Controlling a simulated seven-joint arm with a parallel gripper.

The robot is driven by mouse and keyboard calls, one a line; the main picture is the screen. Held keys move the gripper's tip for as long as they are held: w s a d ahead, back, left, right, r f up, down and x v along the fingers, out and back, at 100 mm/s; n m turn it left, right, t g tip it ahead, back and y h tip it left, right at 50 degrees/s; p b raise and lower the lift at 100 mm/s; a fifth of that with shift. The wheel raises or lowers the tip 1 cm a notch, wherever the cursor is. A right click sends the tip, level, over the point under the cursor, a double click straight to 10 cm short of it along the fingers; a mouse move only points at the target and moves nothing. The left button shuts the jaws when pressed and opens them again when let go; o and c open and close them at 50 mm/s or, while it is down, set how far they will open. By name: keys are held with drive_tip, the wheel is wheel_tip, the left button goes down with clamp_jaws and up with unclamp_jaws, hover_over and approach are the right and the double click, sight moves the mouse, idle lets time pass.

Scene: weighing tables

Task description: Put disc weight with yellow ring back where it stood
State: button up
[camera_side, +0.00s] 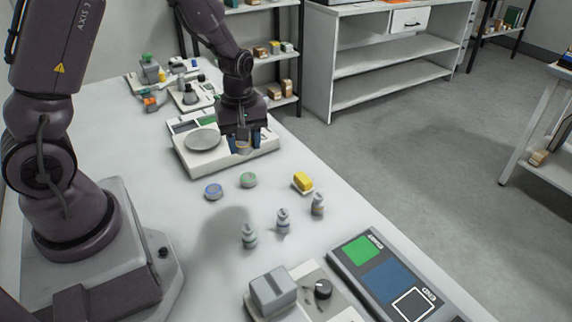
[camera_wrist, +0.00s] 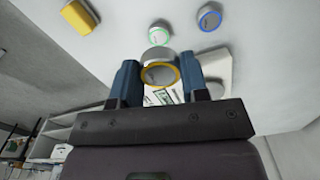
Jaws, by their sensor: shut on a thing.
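The disc weight with yellow ring (camera_wrist: 158,73) is grey and sits between my two blue fingertips in the wrist view. My gripper (camera_side: 245,143) is shut on it and appears to hold it over or near the right part of the scale (camera_side: 262,150). In the side view the fingers partly hide the disc. Whether it is clear of the scale body is hard to tell. A disc with a green ring (camera_side: 248,180) and a disc with a blue ring (camera_side: 213,191) stand on the white table in front of the scale; both show in the wrist view.
A yellow block (camera_side: 302,181) and several small bottles (camera_side: 283,221) stand nearer the camera. A dark panel with green and blue squares (camera_side: 385,278) and a grey device (camera_side: 273,291) lie at the front. The scale's round pan (camera_side: 202,140) is empty. Table around the ringed discs is clear.

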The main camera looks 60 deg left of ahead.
drive_tip(key=w+a+f, duration=0.3)
drive_tip(key=w+f, duration=0.1)
drive_tip(key=w, duration=0.5)
hover_over(286, 167)
wheel_tip(286, 167, down, 5)
drive_tip(key=shift+f, duration=0.2)
drive_tip(key=shift+w+f, duration=0.1)
drive_tip(key=shift+f, duration=1.6)
drive_tip(key=shift+f, duration=0.2)
drive_tip(key=o, duration=1.1)
drive_tip(key=shift+r, duration=0.1)
